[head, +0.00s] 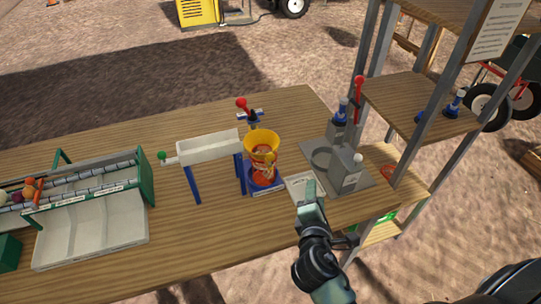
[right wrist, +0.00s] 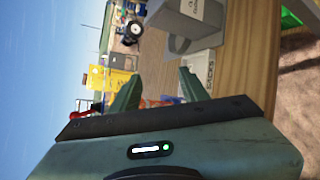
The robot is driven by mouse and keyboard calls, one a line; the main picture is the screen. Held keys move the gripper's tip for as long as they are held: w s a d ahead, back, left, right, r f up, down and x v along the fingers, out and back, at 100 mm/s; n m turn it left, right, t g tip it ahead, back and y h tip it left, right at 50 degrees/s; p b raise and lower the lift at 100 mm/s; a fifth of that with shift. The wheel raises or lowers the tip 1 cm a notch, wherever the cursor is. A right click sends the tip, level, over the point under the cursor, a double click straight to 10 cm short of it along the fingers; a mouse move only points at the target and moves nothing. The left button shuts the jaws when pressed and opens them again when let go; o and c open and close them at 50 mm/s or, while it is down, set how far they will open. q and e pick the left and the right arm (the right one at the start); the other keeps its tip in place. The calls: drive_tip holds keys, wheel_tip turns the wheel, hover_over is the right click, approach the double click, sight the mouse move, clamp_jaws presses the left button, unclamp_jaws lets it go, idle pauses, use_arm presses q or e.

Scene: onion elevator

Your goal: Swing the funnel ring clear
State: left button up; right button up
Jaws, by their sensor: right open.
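The yellow funnel ring (head: 262,140) sits upright above a blue stand (head: 266,184) near the middle of the table. A net with reddish-orange contents hangs below the ring, inside the stand. A red-knobbed lever (head: 242,104) stands just behind the ring. My right gripper (head: 309,188) is to the right and front of the stand, over the printed card, apart from the ring. In the right wrist view its two fingers (right wrist: 158,90) are spread with nothing seen held between them. My left gripper is not in view.
A white chute (head: 209,149) on blue legs stands left of the ring. A sorting tray (head: 95,228) is at the far left. A grey device (head: 346,168) and a metal-legged shelf (head: 415,100) crowd the right. Front-middle table is clear.

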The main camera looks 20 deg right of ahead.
sight(270, 159)
drive_tip(key=w+a+r+n+t+y, duration=0.1)
drive_tip(key=w+a+n, duration=0.1)
drive_tip(key=a+n, duration=0.1)
drive_tip(key=w+a+r+n+t+y, duration=0.1)
drive_tip(key=w+a+n+t, duration=0.1)
drive_tip(key=n, duration=0.4)
drive_tip(key=w+a+r+n+t+y, duration=0.1)
drive_tip(key=w+a+r+n+t, duration=0.1)
drive_tip(key=a+n, duration=0.2)
drive_tip(key=shift+w+a+n, duration=0.2)
drive_tip(key=shift+n, duration=0.2)
drive_tip(key=w, duration=0.2)
drive_tip(key=w+d+p, duration=0.1)
drive_tip(key=w, duration=0.4)
drive_tip(key=shift+w+d+p, duration=0.1)
drive_tip(key=shift+d+p, duration=0.05)
drive_tip(key=shift+p, duration=0.2)
clamp_jaws()
drive_tip(key=shift+r, duration=0.15)
